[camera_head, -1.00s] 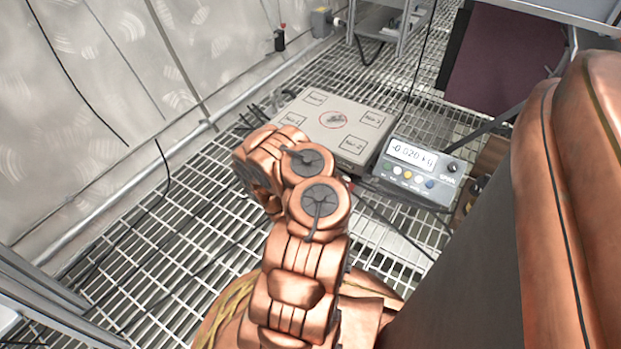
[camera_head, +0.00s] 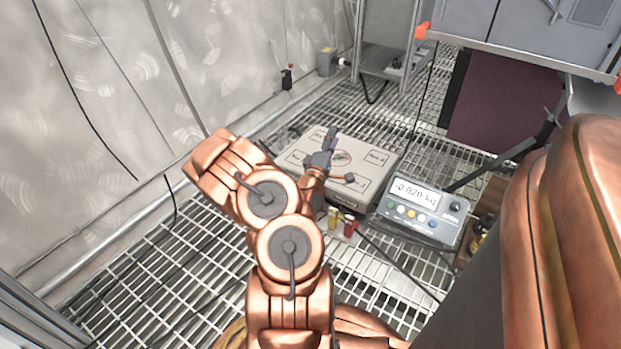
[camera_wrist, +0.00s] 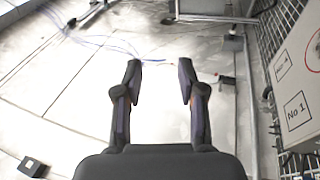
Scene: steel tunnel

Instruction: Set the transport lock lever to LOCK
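The low beige platform box (camera_head: 372,193) stands on the grating, with numbered squares and a red circle on top. It also shows at the right edge of the wrist view (camera_wrist: 292,78). I cannot pick out a lever marked LOCK in either view. A small yellow piece (camera_head: 334,217) and a red piece (camera_head: 349,226) sit at the box's near side, too small to identify. My gripper (camera_head: 340,157) appears over the box top in the head view. In the wrist view my gripper (camera_wrist: 160,66) is open, with nothing between its fingers.
A scale display (camera_head: 422,205) reading -0.020 kg stands right of the box. A metal stand (camera_head: 388,60) is behind it. A pale wall (camera_head: 130,90) runs along the left. Cables lie on the grating (camera_head: 150,270). A small black-and-red object (camera_head: 287,79) is by the wall.

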